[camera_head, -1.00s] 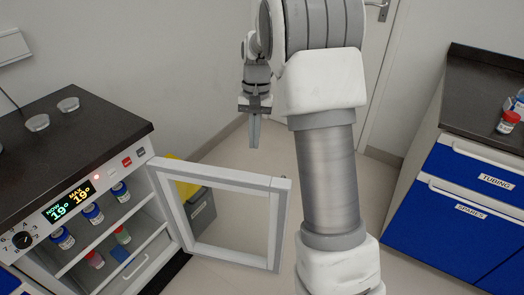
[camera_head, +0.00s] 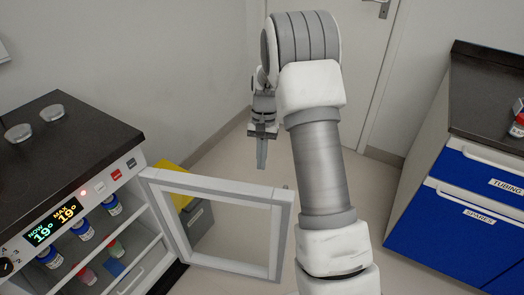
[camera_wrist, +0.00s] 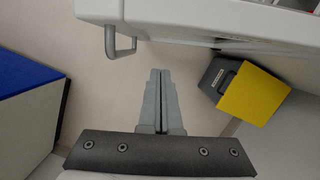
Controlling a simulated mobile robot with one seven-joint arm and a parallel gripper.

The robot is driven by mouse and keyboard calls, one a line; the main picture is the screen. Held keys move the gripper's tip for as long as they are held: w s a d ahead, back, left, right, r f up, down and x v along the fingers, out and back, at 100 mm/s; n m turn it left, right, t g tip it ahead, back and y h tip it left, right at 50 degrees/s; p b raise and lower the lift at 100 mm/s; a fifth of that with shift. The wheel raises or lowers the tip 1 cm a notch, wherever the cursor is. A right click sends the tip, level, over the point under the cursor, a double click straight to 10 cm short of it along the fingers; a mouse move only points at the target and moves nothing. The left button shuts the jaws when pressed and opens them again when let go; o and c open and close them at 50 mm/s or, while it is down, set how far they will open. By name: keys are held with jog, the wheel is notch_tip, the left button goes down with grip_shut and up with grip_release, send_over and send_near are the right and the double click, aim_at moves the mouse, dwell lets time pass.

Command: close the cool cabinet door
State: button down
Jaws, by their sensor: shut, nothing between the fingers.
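The cool cabinet (camera_head: 100,178) stands at the left in the head view, with a lit display and vials on its shelves. Its glass door (camera_head: 283,240) has a white frame and stands wide open, swung out to the right. In the wrist view the door frame (camera_wrist: 200,20) crosses the top, with a grey handle (camera_wrist: 112,42) on its left part. My gripper (camera_head: 262,166) points down beyond the door's top edge in the head view, apart from it. Its fingers (camera_wrist: 160,78) are together and empty in the wrist view.
A grey bin with a yellow lid (camera_head: 192,205) stands on the floor behind the door; it also shows in the wrist view (camera_wrist: 252,93). Blue drawers (camera_head: 460,205) under a dark counter stand at the right. Lidded dishes (camera_head: 52,113) lie on the cabinet top. Floor between is clear.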

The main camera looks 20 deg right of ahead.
jog(key=s, duration=0.1)
jog(key=s+a+f+b, duration=0.1)
jog(key=s+a+f, duration=0.1)
jog(key=shift+s+a+f+b, duration=0.1)
jog(key=shift+s+a+b, duration=0.2)
jog(key=shift+s, duration=0.1)
jog(key=shift+s, duration=0.1)
dwell(0.4)
